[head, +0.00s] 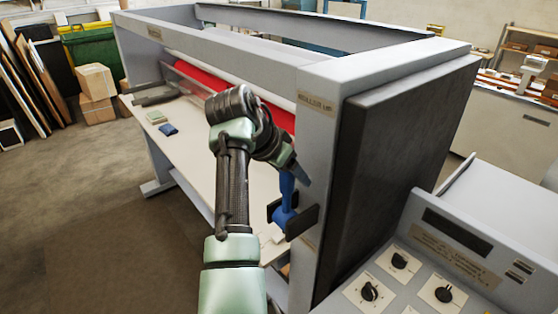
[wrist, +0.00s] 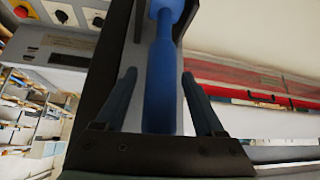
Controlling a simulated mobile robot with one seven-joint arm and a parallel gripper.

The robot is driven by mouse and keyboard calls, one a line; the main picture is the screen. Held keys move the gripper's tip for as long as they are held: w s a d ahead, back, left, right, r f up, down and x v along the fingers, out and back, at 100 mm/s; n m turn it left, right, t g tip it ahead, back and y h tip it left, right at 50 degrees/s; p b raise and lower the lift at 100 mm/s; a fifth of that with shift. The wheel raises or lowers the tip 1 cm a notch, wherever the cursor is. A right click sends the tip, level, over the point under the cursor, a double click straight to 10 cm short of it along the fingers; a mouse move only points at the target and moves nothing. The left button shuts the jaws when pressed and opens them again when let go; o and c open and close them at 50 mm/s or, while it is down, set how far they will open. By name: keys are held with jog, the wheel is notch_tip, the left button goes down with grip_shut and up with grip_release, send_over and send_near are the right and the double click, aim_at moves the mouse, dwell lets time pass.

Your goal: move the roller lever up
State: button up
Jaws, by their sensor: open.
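The roller lever (head: 286,190) is blue and stands on the front of the laminator's right end post, with its hub between dark brackets. Its handle points upward from the hub towards my gripper (head: 288,168), which reaches it from above in the head view and is partly hidden by my wrist. In the wrist view, the lever's thick handle (wrist: 160,95) runs between the two fingers of my gripper (wrist: 159,78). The fingers are open, with a visible gap on each side of the handle. A label (head: 316,103) that appears to read "ROLLER UP" is higher on the post.
The laminator's grey frame (head: 240,45) surrounds a red roll (head: 200,80) and a pale bed. A control panel with black knobs (head: 370,291) stands at lower right. Cardboard boxes (head: 96,82) are at far left. The brown floor at left is clear.

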jog(key=b+v, duration=0.4)
jog(key=v, duration=0.7)
jog(key=shift+s+a+r, duration=0.1)
